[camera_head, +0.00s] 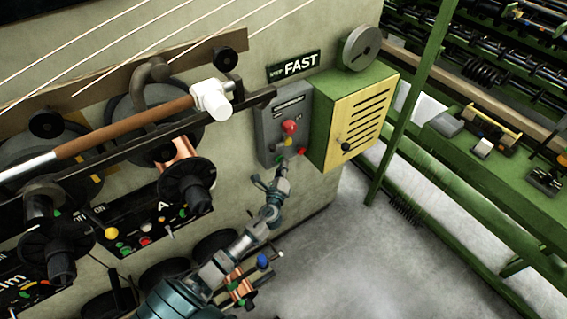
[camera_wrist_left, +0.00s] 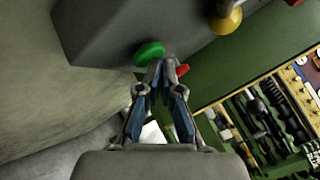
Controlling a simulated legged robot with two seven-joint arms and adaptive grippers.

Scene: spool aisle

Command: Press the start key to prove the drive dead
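A grey control box (camera_head: 268,117) is mounted on the machine wall, with a red mushroom button (camera_head: 289,127), a yellow button (camera_head: 287,141) and a green button (camera_head: 279,160) low on its face. My left gripper (camera_head: 272,180) is just below the box. In the left wrist view its fingertips (camera_wrist_left: 162,64) meet, with nothing seen between them, right beside the green button (camera_wrist_left: 149,53). I cannot tell whether they touch it. A yellow knob (camera_wrist_left: 228,20) and a red part (camera_wrist_left: 182,70) show to the right. No lettering on the green button is readable. My right gripper is out of view.
A green cabinet with a yellow louvred front (camera_head: 357,120) stands right of the box. A green post (camera_head: 410,100) and a green bench (camera_head: 480,175) are further right. Spools and a brown roller (camera_head: 125,128) project at left. Grey floor (camera_head: 370,250) is clear.

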